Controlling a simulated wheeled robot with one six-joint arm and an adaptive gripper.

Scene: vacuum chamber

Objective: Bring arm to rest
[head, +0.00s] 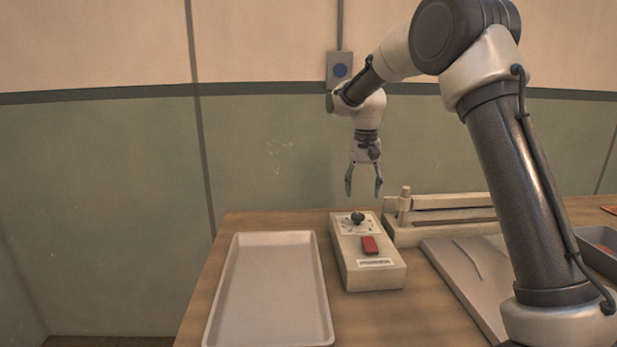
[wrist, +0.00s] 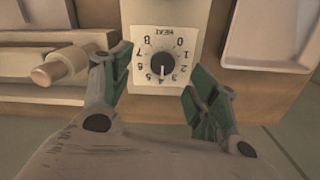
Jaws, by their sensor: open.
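My gripper (head: 363,188) hangs from my arm, pointing down, above the far end of the control box (head: 378,280). Its two fingers are apart with nothing between them. In the wrist view my gripper (wrist: 157,100) shows its green finger pads apart, with the dial (wrist: 162,66) of the box seen between and beyond them. The dial plate reads HEAT with numbers around a dark knob, and the white line on the knob points near 4 or 5. In the head view the knob (head: 357,217) is clear of the fingertips. A red switch (head: 370,245) is nearer on the box.
An empty pale tray (head: 325,325) lies left of the box on the wooden table (head: 200,320). A beige fixture with a peg (head: 404,205) stands at the back right. A grey panel (head: 450,265) lies right of the box.

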